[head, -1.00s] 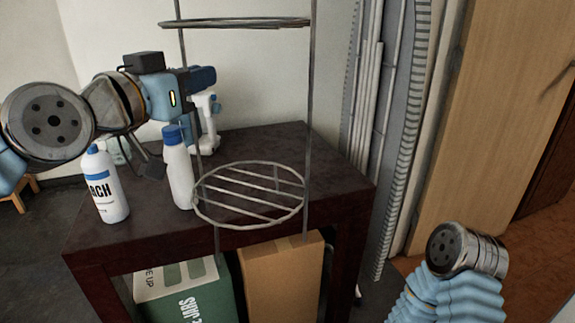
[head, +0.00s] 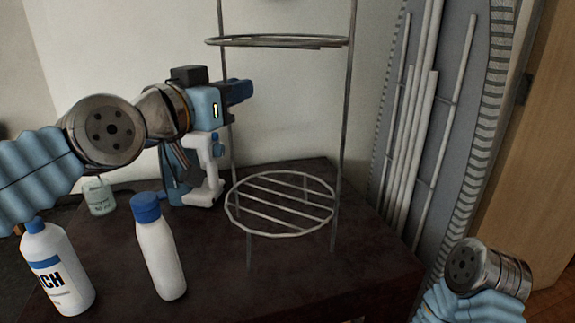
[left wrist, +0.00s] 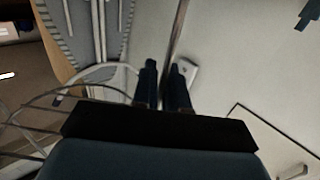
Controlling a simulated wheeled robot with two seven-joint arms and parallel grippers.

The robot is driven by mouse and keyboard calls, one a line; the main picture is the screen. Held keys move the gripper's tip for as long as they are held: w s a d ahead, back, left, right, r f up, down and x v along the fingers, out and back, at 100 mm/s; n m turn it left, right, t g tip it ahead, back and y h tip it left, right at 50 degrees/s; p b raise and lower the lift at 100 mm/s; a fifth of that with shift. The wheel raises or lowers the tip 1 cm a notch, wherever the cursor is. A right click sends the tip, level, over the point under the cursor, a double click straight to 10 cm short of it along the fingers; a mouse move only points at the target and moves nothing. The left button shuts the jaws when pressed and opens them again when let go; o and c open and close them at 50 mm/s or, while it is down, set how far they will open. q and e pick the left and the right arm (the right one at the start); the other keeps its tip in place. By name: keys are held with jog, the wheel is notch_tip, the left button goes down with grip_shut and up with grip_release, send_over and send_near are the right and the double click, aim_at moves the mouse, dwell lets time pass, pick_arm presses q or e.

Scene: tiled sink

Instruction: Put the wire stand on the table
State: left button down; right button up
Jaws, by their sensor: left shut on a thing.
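The wire stand (head: 272,235) is a tall grey metal rack with round wire shelves and thin posts. In the head view it appears upright over the dark table (head: 300,290), its top cut off by the frame. Its lower legs overlap the tabletop; I cannot tell whether the feet touch it. My left gripper (head: 242,92) is shut on the stand's left post, between the two visible shelves. In the left wrist view, the post (left wrist: 179,32) runs between the fingertips (left wrist: 165,68). My right gripper is out of view; only part of that arm shows at the lower right.
A white bottle with a blue cap (head: 160,255) and a labelled white bottle (head: 55,270) stand left of the stand. A blue and white object (head: 207,170) and a glass jar (head: 98,196) are behind them. The table's front right is clear.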

pick_arm(q)
jog(key=w+d+f+b, duration=0.1)
jog(key=w+d+f, duration=0.4)
jog(key=w+f, duration=0.4)
notch_tip(320, 180, down, 2)
jog(key=shift+f, duration=0.15)
jog(key=shift+d, duration=0.1)
jog(key=shift+f+b, duration=0.15)
jog(key=shift+b, duration=0.25)
jog(key=c, duration=1.2)
grip_release()
jog(key=shift+o, duration=0.2)
